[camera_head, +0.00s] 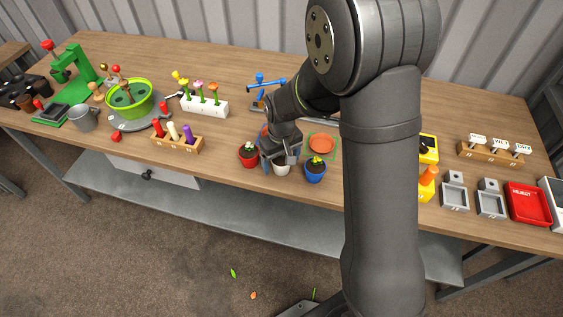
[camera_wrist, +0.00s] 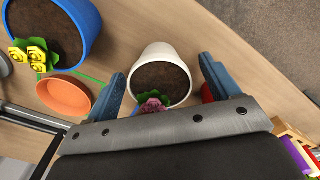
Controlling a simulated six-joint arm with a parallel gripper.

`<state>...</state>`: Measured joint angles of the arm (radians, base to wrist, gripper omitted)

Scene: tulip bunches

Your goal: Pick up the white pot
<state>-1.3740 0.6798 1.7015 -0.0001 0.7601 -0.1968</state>
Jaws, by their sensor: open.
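The white pot (camera_wrist: 184,56) holds dark soil and a small pink flower with green leaves. In the wrist view it lies between the two blue fingers of my gripper (camera_wrist: 166,90), with a gap showing on the left side. In the head view the white pot (camera_head: 282,170) stands near the table's front edge, partly hidden under my gripper (camera_head: 280,160). My gripper is open and reaches down around the pot. I cannot tell whether either finger touches it.
A red pot (camera_head: 248,158) stands close on the left, and a blue pot (camera_head: 316,175) with yellow flowers close on the right. An orange saucer (camera_head: 321,144) lies behind. A wooden holder with pegs (camera_head: 177,145) stands further left. The table's front edge is close.

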